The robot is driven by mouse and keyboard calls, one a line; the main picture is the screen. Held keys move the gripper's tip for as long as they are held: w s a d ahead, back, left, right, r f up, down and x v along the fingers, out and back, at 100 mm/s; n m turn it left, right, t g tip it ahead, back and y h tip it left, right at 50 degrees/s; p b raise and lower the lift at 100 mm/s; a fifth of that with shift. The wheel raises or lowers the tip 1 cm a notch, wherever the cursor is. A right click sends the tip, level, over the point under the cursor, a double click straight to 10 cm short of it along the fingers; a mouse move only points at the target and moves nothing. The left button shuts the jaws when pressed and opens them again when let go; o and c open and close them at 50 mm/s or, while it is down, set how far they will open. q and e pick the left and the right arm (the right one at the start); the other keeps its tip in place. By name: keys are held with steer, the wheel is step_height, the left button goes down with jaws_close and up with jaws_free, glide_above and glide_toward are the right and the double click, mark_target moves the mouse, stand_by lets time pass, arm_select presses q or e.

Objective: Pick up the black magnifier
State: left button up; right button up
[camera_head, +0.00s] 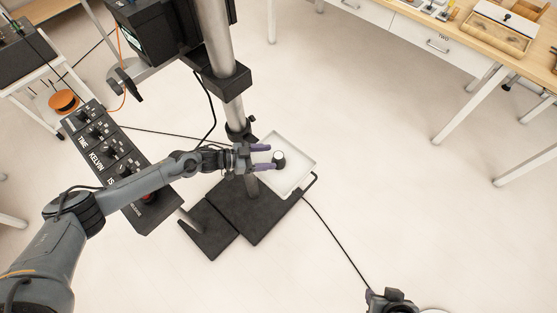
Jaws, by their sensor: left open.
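The black magnifier (279,158) is a small, short dark cylinder with a lighter top. It stands on a white square tray (299,180), left of the tray's middle. My left gripper (266,157) reaches in from the left with its two purple fingers apart and pointing right. The magnifier is at the fingertips, near the gap between them. I cannot tell whether the fingers touch it or at what height they are.
A metal pole (213,35) with a dark base (252,215) stands beside the tray. A dark control panel (105,155) is at left. A wooden workbench (455,40) with drawers is at upper right. Cables cross the pale floor, which is open at lower right.

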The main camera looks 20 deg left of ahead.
mark_target(278, 155)
arm_select(q)
steer(key=b+x, duration=0.1)
steer(key=x, duration=0.4)
steer(key=shift+f, duration=0.2)
steer(key=shift+c, duration=0.3)
steer(key=c, duration=1)
steer(key=shift+r, duration=0.1)
